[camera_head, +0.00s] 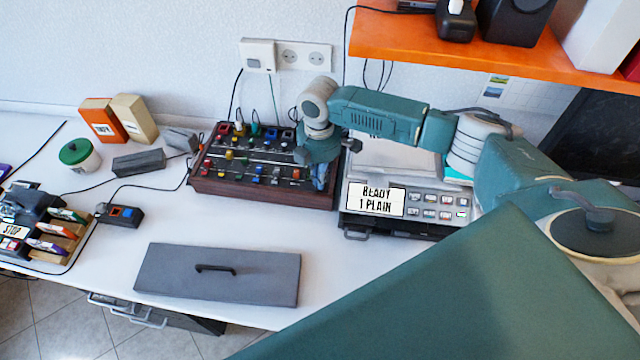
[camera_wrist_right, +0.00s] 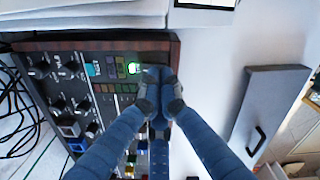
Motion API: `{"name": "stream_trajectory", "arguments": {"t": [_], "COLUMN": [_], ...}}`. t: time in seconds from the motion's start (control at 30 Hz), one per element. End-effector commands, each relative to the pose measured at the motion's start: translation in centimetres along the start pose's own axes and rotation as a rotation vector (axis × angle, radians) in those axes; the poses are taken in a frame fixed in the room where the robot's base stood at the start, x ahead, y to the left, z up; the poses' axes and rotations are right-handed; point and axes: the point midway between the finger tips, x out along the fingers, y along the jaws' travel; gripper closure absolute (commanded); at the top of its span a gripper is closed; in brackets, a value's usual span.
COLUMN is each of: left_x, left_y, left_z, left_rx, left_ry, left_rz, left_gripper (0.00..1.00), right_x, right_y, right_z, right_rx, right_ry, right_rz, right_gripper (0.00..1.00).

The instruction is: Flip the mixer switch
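The mixer (camera_head: 262,196) is a dark wood-sided panel of knobs and coloured buttons on the white counter. My right gripper (camera_head: 319,180) points down over the right end of the mixer. In the right wrist view the mixer (camera_wrist_right: 98,98) lies below the fingers, and the gripper's blue fingertips (camera_wrist_right: 159,98) are together close to the panel's edge. My left gripper is not in view.
A grey lid with a handle (camera_head: 217,285) lies in front. An orange shelf (camera_head: 420,42) hangs above at right. Cables run behind the mixer. A small box with blue and red buttons (camera_head: 122,215) sits left.

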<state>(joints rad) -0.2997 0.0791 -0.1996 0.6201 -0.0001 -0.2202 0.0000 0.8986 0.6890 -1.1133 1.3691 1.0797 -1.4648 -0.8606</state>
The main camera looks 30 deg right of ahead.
Motion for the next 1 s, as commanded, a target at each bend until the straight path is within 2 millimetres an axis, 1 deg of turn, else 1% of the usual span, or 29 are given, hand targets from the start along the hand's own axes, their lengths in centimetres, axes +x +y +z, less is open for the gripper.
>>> {"name": "stream_trajectory", "arguments": {"t": [1.0], "left_x": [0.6], "left_y": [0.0], "left_z": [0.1], "left_rx": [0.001], "left_ry": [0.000], "left_rz": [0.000], "left_gripper": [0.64], "right_x": [1.5], "right_y": [0.0], "right_z": [0.0], "right_rx": [0.000], "right_ry": [0.000], "right_rz": [-0.001], "right_gripper": [1.00]}}
